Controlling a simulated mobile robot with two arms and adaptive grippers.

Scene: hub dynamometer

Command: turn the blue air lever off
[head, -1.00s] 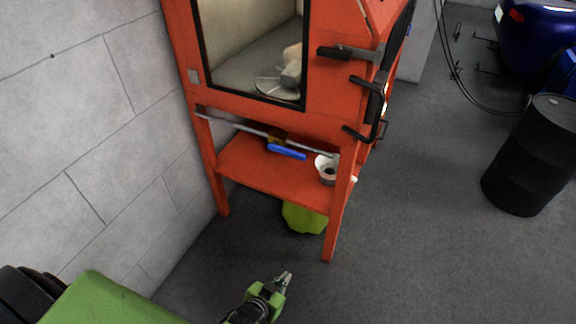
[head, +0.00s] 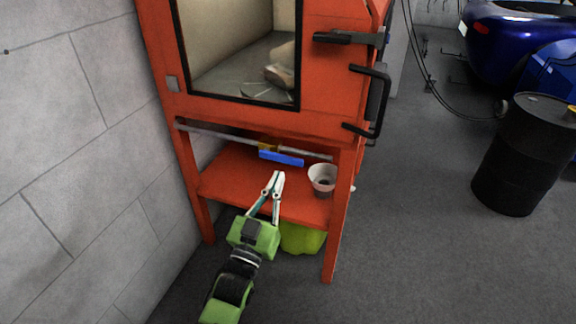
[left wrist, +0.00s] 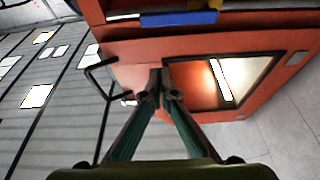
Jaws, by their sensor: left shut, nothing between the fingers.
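The blue air lever (head: 281,159) lies along the pipe (head: 225,138) under the orange cabinet, beside a brass valve body (head: 268,148). It also shows at the top of the left wrist view (left wrist: 194,18), lengthwise along the pipe. My left gripper (head: 276,174) is shut and empty, in front of the lower shelf. In the head picture its tips are just below the lever, with a small gap. In the left wrist view the closed tips (left wrist: 160,76) point at the cabinet, below the lever. My right gripper is not in view.
The orange cabinet (head: 245,112) has a window above the pipe and black handles at right. A white cup (head: 322,180) stands on the orange lower shelf (head: 225,180), right of my gripper. A grey block wall (head: 80,170) is close on the left. A black drum (head: 520,155) stands far right.

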